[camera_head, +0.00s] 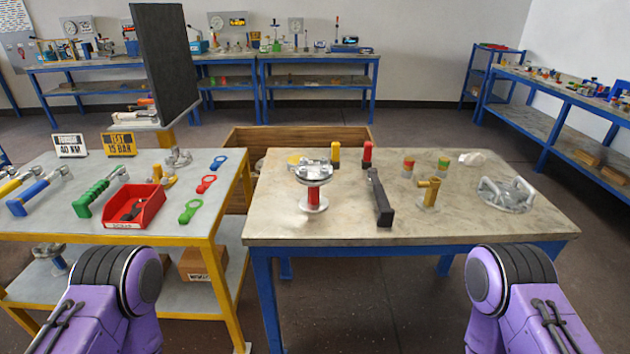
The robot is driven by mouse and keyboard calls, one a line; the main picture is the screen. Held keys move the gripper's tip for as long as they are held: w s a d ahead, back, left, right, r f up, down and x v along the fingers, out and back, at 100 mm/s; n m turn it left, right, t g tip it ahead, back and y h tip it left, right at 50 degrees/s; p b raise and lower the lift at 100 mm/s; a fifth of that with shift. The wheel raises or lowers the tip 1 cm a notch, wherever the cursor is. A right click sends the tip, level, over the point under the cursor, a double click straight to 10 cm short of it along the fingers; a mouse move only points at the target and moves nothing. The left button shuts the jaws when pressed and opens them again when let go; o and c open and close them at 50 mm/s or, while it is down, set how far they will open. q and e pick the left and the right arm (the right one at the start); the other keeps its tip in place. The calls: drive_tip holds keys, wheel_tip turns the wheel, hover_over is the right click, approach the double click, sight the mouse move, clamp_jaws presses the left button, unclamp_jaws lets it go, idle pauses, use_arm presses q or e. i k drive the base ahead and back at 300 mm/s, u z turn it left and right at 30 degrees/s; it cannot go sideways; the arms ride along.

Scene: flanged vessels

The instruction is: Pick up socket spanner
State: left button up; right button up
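No tool is labelled as the socket spanner, and I cannot tell for certain which one it is. On the left table lie long-handled tools with metal ends: a blue one (38,192), a green one (101,191) and a yellow one (17,183) partly cut off by the left edge. Ring-ended tools in blue (218,162), red (206,184) and green (189,210) lie near that table's right side. My purple arms show at the bottom left and bottom right; neither gripper is in view.
A red bin (135,206) holds dark parts. Two signs (119,144) stand behind it. The right table (470,228) bears a flanged vessel (314,185), a dark bar (380,197), a brass fitting (428,192) and a metal flange piece (507,194). A gap separates the tables. A dark panel (165,62) rises behind the left table.

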sight(385, 219)
drive_tip(key=z, duration=2.1)
drive_tip(key=i, duration=1.8)
drive_tip(key=u, duration=2.25)
